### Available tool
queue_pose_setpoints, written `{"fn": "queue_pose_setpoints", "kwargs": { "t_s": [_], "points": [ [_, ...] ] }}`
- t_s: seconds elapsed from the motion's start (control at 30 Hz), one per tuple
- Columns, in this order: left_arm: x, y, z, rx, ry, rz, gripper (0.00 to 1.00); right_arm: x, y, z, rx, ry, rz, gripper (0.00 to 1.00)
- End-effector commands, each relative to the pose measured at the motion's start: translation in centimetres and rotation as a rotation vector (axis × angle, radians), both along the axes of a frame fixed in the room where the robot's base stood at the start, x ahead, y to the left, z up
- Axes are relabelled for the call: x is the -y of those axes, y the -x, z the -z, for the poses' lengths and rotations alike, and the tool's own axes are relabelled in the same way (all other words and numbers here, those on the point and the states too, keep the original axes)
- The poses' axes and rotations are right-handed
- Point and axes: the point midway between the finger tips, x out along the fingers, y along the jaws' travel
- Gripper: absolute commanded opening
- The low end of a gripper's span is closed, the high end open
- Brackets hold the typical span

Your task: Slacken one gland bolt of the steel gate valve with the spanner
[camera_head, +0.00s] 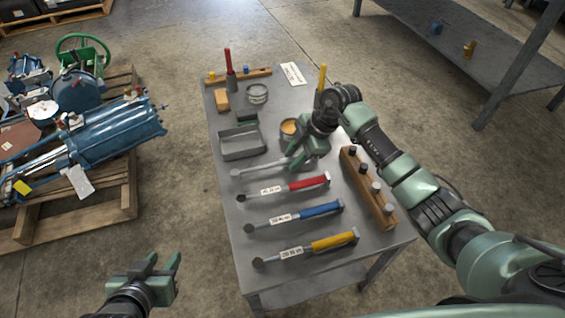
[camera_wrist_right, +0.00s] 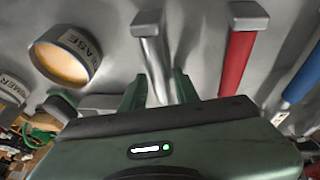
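The spanner, a plain grey bar tool (camera_head: 258,168), lies on the grey table above the red-handled tool. My right gripper (camera_head: 299,160) is down at its right end. In the right wrist view the two fingers (camera_wrist_right: 158,84) stand on either side of the grey handle (camera_wrist_right: 152,55), apart from each other; a firm grip on it does not show. My left gripper (camera_head: 158,262) is open and empty, low over the floor left of the table. Blue valve equipment (camera_head: 105,135) and a green handwheel (camera_head: 82,48) are on a pallet at the left; I cannot tell which is the steel gate valve.
Red (camera_head: 290,188), blue (camera_head: 295,215) and yellow (camera_head: 305,248) handled tools lie below the spanner. A wooden block with bolts (camera_head: 366,188) is at the right edge. A grey tray (camera_head: 240,142) and a grease tin (camera_head: 289,128) lie beyond. Open floor separates pallet and table.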

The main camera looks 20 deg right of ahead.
Motion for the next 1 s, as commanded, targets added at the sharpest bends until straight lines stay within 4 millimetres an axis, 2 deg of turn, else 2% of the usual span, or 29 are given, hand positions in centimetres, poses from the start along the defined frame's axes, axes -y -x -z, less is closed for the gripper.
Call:
{"fn": "queue_pose_setpoints", "kwargs": {
  "t_s": [0.03,0.1,0.13,1.0],
  "points": [
    [0.00,0.00,0.00,0.000,0.000,0.000,0.36,-0.01,0.01,0.00,0.000,0.000,0.000,0.25],
    [0.00,0.01,0.01,-0.001,0.000,0.000,0.36,-0.01,0.01,0.00,0.000,0.000,0.000,0.06],
    [0.00,0.01,0.01,-0.001,0.000,0.000,0.36,0.00,0.01,-0.01,0.000,0.000,0.000,0.00],
    [-0.02,0.04,0.04,-0.003,0.000,-0.001,0.36,-0.01,0.02,-0.02,0.000,-0.001,0.000,0.00]
  ]
}}
